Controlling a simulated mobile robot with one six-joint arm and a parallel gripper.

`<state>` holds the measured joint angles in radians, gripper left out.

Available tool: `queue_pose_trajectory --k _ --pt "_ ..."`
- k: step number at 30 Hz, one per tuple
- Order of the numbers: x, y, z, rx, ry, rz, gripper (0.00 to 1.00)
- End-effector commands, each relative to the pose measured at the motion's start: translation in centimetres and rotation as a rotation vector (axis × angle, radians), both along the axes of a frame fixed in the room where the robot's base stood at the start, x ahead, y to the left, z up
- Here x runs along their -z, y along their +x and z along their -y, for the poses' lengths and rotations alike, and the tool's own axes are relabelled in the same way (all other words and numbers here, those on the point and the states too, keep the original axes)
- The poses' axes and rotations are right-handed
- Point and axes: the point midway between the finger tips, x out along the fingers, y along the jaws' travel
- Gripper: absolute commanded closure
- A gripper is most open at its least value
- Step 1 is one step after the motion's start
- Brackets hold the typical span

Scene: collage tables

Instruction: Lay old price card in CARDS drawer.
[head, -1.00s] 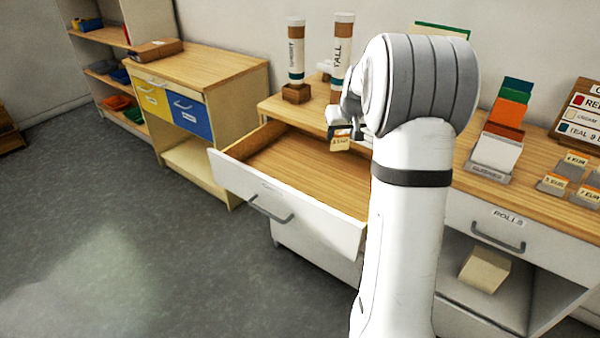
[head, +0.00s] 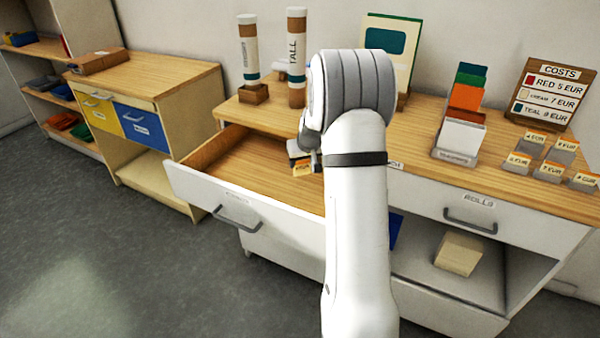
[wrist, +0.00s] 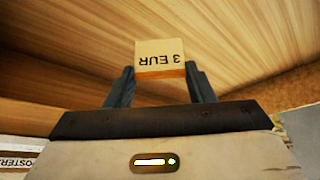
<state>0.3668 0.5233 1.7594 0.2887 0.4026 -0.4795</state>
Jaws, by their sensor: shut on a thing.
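My gripper (head: 303,160) is shut on a small price card (wrist: 165,57), cream with an orange edge and marked "3 EUR". In the head view the card (head: 302,169) hangs at the fingertips, over the right part of a pulled-out white drawer (head: 190,184). The wrist view shows the card pinched between both fingers, with the bare wooden drawer floor (wrist: 75,50) beyond it. The visible floor of the drawer is empty. The label on its front is too small to read in the head view. In the wrist view, a label at lower left appears to read "POSTERS" (wrist: 15,163).
Two tubes, one marked "TALL" (head: 296,60), stand behind the drawer. Right of my arm are a card rack (head: 458,140), several price cards (head: 540,155) and a "COSTS" board (head: 548,92). A "ROLLS" drawer (head: 420,190) is shut. Floor at left is clear.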

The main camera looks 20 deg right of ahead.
Motion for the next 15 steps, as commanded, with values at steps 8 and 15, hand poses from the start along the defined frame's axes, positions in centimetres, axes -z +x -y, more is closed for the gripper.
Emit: queue_pose_trajectory --k 8,15 --pt "4.1 -0.1 -0.1 0.000 0.002 -0.004 0.72" --pt "4.2 0.0 -0.1 0.000 0.001 -0.002 0.72"
